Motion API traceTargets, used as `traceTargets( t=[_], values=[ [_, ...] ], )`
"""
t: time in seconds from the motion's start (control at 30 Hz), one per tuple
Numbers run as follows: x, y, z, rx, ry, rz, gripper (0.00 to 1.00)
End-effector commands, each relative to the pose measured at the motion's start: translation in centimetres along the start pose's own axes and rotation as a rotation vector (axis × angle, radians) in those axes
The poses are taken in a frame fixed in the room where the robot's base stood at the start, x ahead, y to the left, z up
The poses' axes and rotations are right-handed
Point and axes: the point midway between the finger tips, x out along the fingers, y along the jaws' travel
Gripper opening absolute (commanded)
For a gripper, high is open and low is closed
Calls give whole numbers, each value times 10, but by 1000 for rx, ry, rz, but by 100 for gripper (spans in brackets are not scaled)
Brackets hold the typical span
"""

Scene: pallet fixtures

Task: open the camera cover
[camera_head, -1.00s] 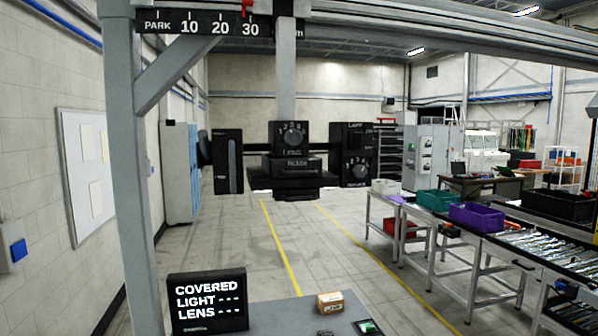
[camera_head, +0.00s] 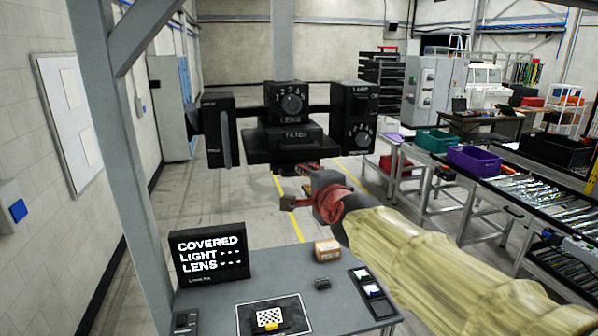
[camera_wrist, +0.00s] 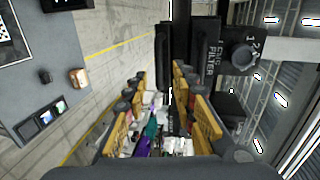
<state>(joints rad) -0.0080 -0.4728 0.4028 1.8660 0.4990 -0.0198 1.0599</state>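The camera unit (camera_head: 293,134) is a black assembly on a grey post, with a LENS dial (camera_head: 291,102) and a smaller labelled block below it. The on-screen sign (camera_head: 209,255) reads COVERED, with dashes after LIGHT and LENS. I cannot clearly tell which part is the cover. My gripper (camera_head: 296,187) is just below and in front of the unit's underside. In the wrist view my gripper (camera_wrist: 160,92) has its yellow fingers spread, with nothing held. The dial (camera_wrist: 243,56) and FILTER block (camera_wrist: 211,65) show on the right there. Dark parts of the unit lie beyond the fingertips.
A slotted black box (camera_head: 220,132) hangs left of the unit and a LAMP box (camera_head: 354,118) right of it. The grey table (camera_head: 220,297) below carries a checkered card (camera_head: 270,315), a small carton (camera_head: 327,250) and a switch tray (camera_head: 372,290). A grey upright (camera_head: 118,160) stands left.

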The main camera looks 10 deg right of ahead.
Motion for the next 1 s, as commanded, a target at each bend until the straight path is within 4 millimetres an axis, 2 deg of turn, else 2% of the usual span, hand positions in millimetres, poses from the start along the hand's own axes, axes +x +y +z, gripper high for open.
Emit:
traceTargets(
  t=[0.17,0.53,0.7,0.97,1.0],
  values=[
    [15,2,0,15,-1,3,26],
    [68,3,0,11,-2,5,26],
    [77,1,1,10,-2,3,26],
    [78,1,1,10,-2,4,26],
    [78,1,1,10,-2,4,24]
  ],
)
